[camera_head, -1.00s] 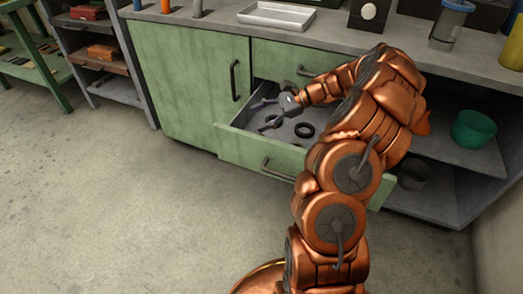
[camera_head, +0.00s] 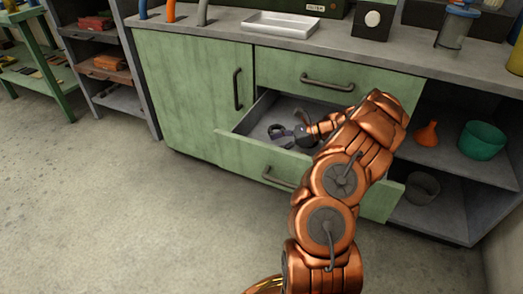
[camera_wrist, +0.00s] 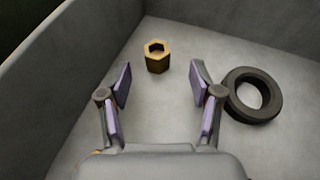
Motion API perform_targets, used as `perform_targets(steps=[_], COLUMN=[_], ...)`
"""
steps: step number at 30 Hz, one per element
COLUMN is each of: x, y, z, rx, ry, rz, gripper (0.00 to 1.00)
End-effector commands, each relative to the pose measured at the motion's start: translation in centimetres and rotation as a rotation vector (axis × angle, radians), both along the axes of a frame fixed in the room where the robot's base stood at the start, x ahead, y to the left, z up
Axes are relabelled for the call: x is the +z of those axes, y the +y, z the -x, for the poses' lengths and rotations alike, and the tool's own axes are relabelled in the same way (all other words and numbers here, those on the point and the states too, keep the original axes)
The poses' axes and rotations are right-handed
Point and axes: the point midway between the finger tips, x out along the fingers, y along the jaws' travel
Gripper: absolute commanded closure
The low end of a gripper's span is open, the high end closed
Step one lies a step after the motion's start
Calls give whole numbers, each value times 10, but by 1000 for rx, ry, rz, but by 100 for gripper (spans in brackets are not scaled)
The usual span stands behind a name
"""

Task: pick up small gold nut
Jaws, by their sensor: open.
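The small gold nut (camera_wrist: 157,62) stands on the drawer floor in the wrist view, a hexagonal piece with a hole in its top. My gripper (camera_wrist: 160,82) is open and empty, and the nut shows just beyond the gap between its two purple-padded fingers. In the head view my gripper (camera_head: 284,133) is down inside the open green drawer (camera_head: 240,148). I cannot make out the nut in the head view.
A dark ring (camera_wrist: 253,94) lies right of my gripper's right finger, close to it. The drawer walls rise at left and back. A closed upper drawer (camera_head: 330,80) and the counter (camera_head: 350,48) are above. An orange flask (camera_head: 427,134) and a green bowl (camera_head: 482,141) sit on the right shelf.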

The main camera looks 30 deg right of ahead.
Motion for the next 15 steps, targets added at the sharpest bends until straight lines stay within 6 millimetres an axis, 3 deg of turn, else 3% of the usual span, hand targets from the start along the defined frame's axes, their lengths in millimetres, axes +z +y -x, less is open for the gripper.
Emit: perform_targets(steps=[9,15], x=[-14,-15], y=[33,41], z=[-17,-24], rx=[5,1], ry=[1,0], rz=[-1,0], gripper=[36,36])
